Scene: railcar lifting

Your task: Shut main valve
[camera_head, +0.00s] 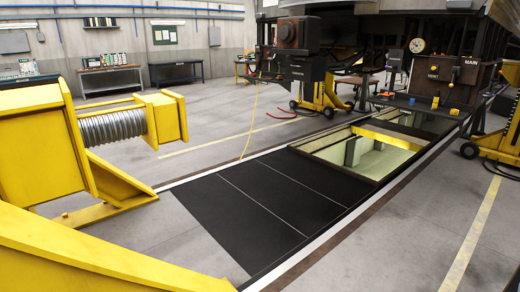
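A dark brown control panel (450,85) stands at the right, beyond the open floor pit. A label reading MAIN (472,62) is on its upper right, and a label reading VENT (433,78) is to the left. A small lever or handle (454,74) shows between the labels. It is too small to tell its exact position. A round gauge (417,46) stands at the panel's upper left. Neither of my grippers is in this view.
A yellow frame with a coiled spring (113,127) fills the left foreground. Black plates (262,200) cover part of the pit; an open section (362,156) lies beyond. A wheeled yellow jack (322,95) and another yellow unit (500,143) flank the panel. Concrete floor is clear at centre left.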

